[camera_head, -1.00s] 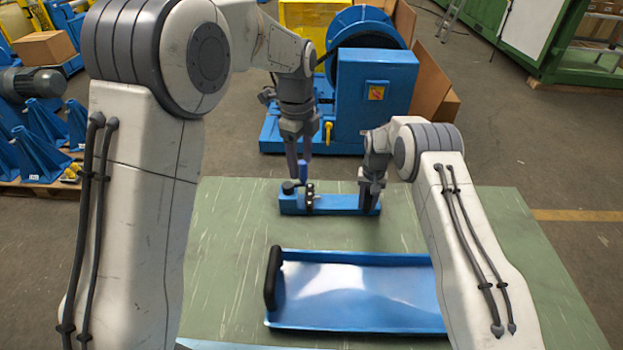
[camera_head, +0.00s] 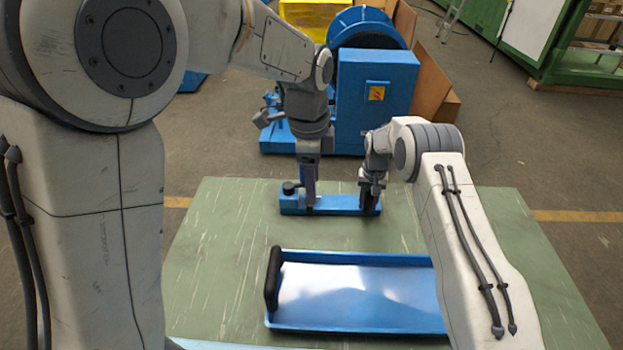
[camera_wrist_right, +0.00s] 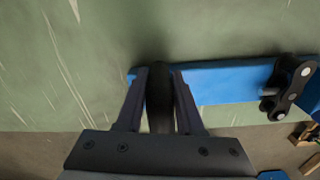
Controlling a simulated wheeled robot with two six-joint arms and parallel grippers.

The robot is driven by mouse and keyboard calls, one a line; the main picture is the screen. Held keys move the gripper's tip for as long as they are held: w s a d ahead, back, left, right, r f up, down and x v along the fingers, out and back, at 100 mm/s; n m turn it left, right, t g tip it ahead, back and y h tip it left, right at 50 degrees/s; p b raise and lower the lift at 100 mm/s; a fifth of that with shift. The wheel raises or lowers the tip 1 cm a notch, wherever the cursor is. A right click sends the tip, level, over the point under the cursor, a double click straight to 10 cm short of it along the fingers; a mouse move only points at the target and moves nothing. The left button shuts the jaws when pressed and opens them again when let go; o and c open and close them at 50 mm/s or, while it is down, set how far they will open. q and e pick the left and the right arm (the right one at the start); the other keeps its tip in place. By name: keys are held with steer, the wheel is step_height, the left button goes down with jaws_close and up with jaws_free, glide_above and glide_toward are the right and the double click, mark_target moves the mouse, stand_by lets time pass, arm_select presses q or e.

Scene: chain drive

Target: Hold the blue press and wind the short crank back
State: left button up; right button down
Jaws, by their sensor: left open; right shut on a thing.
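The blue press (camera_head: 335,204) is a narrow blue bar lying on the green table, with a black round knob (camera_head: 289,188) at its left end. My right gripper (camera_head: 369,206) is shut on a dark upright part (camera_wrist_right: 160,106) at the bar's right end. My left gripper (camera_head: 310,205) points down at the bar, right of the knob, with its jaws open. It hides the crank area from the head view, so I cannot tell whether it touches the crank. Dark chain links (camera_wrist_right: 287,90) show on the bar in the right wrist view.
A blue tray (camera_head: 350,325) with a black handle (camera_head: 273,278) lies nearer on the green table (camera_head: 220,235). Bare table surrounds the bar. A large blue machine (camera_head: 377,105) stands on the floor beyond the table.

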arm_select(q)
steer(key=w+a+f+n+t+h, duration=0.15)
steer(key=w+f+n, duration=0.3)
steer(key=w, duration=0.65)
steer(key=n+t, duration=0.2)
steer(key=n, duration=0.4)
glide_toward(301, 165)
steer(key=shift+h, duration=0.45)
steer(key=x, duration=1.1)
steer(key=shift+a+f, duration=0.15)
steer(key=shift+a, duration=0.2)
steer(key=shift+w+d+f, duration=0.2)
steer(key=shift+w+f, duration=0.1)
steer(key=shift+f, duration=0.35)
steer(key=shift+c, duration=0.2)
jaws_close()
